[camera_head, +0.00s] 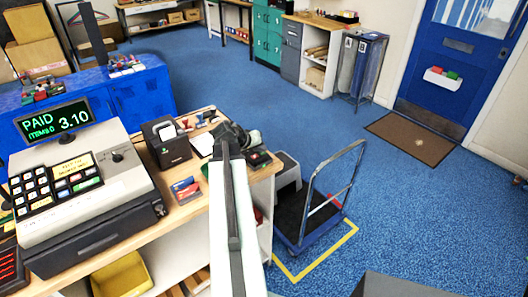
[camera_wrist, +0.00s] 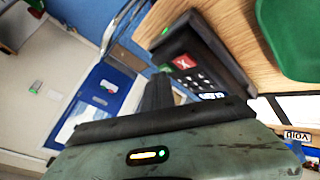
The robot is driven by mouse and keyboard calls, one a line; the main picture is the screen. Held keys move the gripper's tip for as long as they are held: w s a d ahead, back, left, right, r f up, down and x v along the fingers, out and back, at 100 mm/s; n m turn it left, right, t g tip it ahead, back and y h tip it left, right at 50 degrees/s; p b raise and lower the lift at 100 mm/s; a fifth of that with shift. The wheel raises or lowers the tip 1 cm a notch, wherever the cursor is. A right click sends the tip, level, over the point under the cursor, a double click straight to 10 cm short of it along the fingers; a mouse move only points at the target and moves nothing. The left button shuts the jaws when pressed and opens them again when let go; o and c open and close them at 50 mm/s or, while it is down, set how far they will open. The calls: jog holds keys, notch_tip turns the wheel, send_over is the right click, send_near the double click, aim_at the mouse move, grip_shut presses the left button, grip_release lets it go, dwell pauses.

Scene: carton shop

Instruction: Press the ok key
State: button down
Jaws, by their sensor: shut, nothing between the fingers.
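A dark card terminal (camera_wrist: 206,51) lies on the wooden counter in the wrist view, with a red X key (camera_wrist: 184,62) and several pale keys. I cannot make out an ok key; my gripper may cover part of the keypad. In the head view the terminal (camera_head: 259,158) sits at the counter's right end, partly behind my arm. My gripper (camera_head: 243,135) is beside and above it, shut and empty. In the wrist view its dark fingers (camera_wrist: 158,88) point towards the terminal's near side; contact cannot be told.
A cash register (camera_head: 85,190) with several keys stands left on the counter (camera_head: 190,212); its display (camera_head: 55,118) reads PAID 3.10. A black printer (camera_head: 166,143) and cards (camera_head: 186,190) lie between. A trolley (camera_head: 305,215) stands right of the counter.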

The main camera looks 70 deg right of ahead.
aim_at(261, 154)
jog(key=shift+r+p, duration=0.6)
jog(key=shift+r, duration=0.1)
jog(key=shift+r, duration=0.1)
notch_tip(261, 154, up, 5)
jog(key=p, duration=0.5)
dwell(0.4)
